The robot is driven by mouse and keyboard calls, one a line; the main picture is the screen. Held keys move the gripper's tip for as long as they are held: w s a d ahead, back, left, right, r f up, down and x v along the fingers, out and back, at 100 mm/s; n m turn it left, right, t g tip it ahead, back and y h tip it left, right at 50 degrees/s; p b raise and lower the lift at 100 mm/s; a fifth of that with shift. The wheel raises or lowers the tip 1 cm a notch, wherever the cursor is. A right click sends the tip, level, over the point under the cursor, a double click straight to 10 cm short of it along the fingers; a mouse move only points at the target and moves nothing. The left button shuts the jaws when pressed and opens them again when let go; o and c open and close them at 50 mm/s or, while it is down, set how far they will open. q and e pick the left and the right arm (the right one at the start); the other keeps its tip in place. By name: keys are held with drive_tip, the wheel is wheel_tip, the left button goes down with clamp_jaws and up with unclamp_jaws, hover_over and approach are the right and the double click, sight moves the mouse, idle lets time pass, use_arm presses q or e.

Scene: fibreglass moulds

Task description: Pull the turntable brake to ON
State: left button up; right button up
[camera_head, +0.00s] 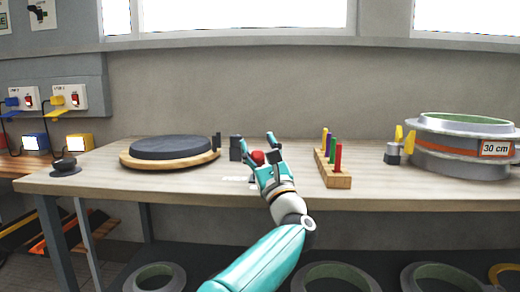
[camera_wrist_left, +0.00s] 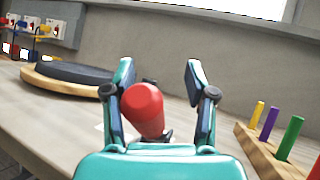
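The brake lever has a red knob (camera_head: 257,157) and stands on the bench right of the turntable. In the left wrist view the red knob (camera_wrist_left: 145,108) sits between the two fingers of my left gripper (camera_wrist_left: 160,67), closer to the left finger, with a gap on the right. In the head view my left gripper (camera_head: 256,141) is open around the knob. The lever's base is mostly hidden by the gripper. The turntable (camera_head: 171,148), a dark disc on a wooden base, is on the left of the bench. My right gripper is not in view.
A wooden rack (camera_head: 337,181) with coloured pegs stands close on the right. A dark block (camera_head: 235,148) is just behind and left of the gripper. A round mould (camera_head: 460,157) marked 30 cm is at the far right. A dark knobbed object (camera_head: 65,166) is at the left end.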

use_arm(q)
drive_tip(key=shift+s, duration=0.15)
drive_tip(key=v, duration=1.2)
drive_tip(key=shift+f, duration=0.1)
